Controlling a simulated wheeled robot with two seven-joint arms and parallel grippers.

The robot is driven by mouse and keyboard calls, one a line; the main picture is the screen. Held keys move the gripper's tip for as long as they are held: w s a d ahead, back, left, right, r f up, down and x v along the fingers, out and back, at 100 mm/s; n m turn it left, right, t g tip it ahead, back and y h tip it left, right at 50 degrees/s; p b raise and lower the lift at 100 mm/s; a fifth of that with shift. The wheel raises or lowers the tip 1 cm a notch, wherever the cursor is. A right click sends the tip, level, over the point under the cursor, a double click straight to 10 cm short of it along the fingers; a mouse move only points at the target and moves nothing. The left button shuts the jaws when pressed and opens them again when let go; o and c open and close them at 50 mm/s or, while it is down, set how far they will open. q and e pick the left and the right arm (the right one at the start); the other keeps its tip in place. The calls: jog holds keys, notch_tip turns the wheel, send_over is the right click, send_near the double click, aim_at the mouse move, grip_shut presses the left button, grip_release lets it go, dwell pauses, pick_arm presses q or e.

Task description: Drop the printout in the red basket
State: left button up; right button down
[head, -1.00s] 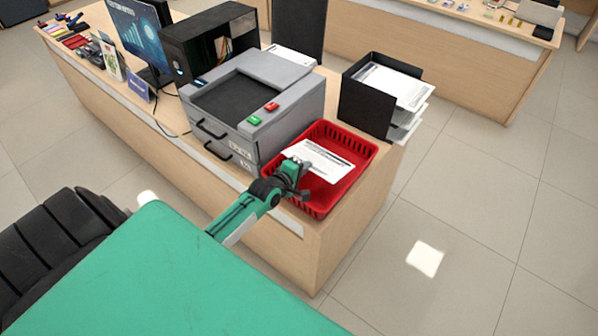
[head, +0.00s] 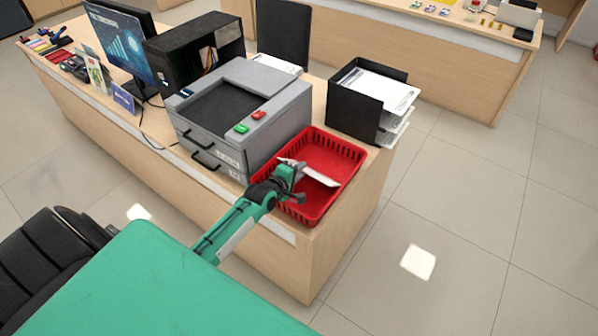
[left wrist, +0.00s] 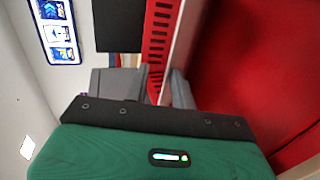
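The printout (head: 318,175) is a white sheet, tilted and seen nearly edge-on, above the floor of the red basket (head: 356,165). My left gripper (head: 292,180) is over the basket's near left side. In the left wrist view, the gripper's fingers (left wrist: 158,92) stand apart with red basket slats showing between them. The printout's pale edge (left wrist: 185,45) runs up from beside the right-hand finger, and I cannot tell whether it still touches that finger. My right gripper is not in view.
A grey printer (head: 270,110) stands just left of the basket on the wooden counter (head: 345,230). A black tray with papers (head: 343,112) stands behind the basket. A monitor (head: 120,45) and a black case (head: 185,58) are farther back left.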

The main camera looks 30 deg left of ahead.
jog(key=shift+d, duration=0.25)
pick_arm(q)
jog(key=shift+s, duration=0.1)
